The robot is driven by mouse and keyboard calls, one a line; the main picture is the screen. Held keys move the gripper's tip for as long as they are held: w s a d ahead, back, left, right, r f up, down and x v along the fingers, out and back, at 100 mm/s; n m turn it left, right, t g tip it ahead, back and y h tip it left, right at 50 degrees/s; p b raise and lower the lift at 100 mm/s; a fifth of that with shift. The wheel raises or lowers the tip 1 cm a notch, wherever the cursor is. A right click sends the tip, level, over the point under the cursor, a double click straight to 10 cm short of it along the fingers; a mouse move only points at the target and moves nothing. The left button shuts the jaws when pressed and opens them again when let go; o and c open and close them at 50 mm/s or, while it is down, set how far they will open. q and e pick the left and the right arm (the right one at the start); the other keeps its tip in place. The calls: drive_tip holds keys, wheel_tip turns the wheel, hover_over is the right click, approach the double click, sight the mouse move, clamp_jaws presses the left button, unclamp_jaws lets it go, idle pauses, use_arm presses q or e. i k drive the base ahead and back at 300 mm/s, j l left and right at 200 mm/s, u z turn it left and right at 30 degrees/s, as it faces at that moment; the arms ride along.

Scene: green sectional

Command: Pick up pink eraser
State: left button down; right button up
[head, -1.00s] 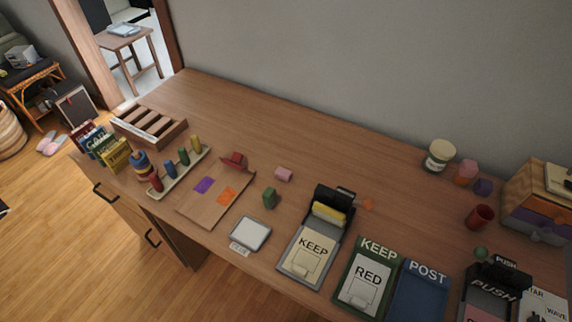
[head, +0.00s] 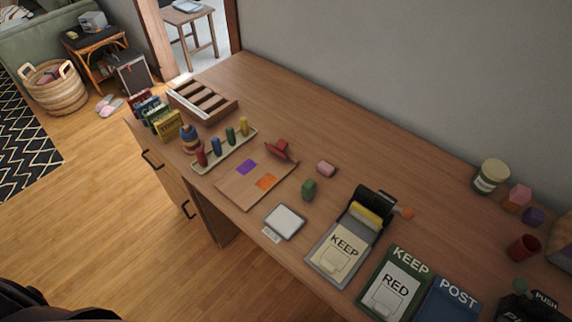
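The pink eraser (head: 326,169) is a small rounded pink block. It lies on the wooden desk (head: 330,130), right of a red object (head: 281,150) and just behind a green block (head: 308,189). Nothing covers it. Neither of my grippers shows in the head view.
A KEEP clipboard tray (head: 312,257) and a white-screened pad (head: 284,221) lie in front of the eraser. The desk behind the eraser is clear.

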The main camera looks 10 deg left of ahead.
sight(324, 167)
drive_tip(key=k+j+z, duration=0.15)
drive_tip(key=j, duration=0.3)
drive_tip(key=k+j+z, duration=0.15)
drive_tip(key=j, duration=0.3)
drive_tip(key=k+j+z, duration=0.15)
drive_tip(key=k+j, duration=0.2)
drive_tip(key=j, duration=0.1)
